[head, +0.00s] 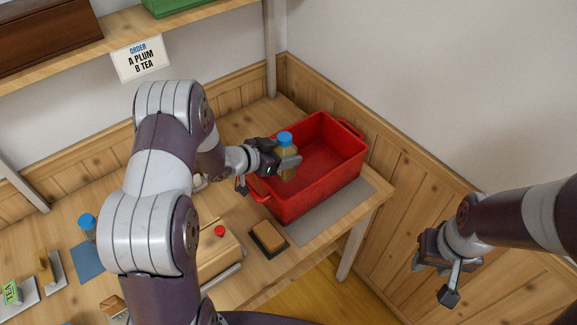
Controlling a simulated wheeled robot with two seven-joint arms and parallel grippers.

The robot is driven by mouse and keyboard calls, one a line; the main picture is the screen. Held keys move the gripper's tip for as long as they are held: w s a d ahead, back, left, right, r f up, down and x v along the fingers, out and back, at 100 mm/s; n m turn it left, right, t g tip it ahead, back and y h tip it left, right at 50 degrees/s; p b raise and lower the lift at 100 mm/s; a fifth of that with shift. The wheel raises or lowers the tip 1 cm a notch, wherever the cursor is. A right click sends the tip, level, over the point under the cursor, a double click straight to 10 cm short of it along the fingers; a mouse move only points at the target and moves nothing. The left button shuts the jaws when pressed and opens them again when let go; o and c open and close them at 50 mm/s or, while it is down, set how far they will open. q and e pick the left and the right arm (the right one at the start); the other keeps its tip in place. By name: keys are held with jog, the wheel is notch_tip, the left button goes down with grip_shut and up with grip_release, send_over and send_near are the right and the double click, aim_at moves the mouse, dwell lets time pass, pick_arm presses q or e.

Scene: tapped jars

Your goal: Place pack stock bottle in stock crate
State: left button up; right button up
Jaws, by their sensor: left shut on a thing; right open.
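A bottle with a blue cap and a yellowish body (287,158) is upright in my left gripper (283,165), which is shut on it. The gripper holds it over the near left side of the red crate (320,180). The bottle's lower part is hidden, so I cannot tell whether it touches the crate floor. The crate looks empty otherwise. It stands on a grey mat (345,215) at the right end of the wooden table. My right gripper (434,280) is open and empty, off to the right, away from the table.
Another blue-capped bottle (87,223) stands at the left, partly behind my arm. A brown sponge on a dark tray (268,238) and a wooden box with a red knob (219,232) lie near the front. An order card (140,58) hangs from the shelf.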

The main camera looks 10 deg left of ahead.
pick_arm(q)
jog(key=f, duration=0.2)
jog(key=shift+s+d+f, duration=0.1)
jog(key=shift+s+f, duration=0.15)
jog(key=shift+f, duration=0.5)
jog(key=shift+w+f, duration=0.1)
jog(key=shift+w, duration=0.05)
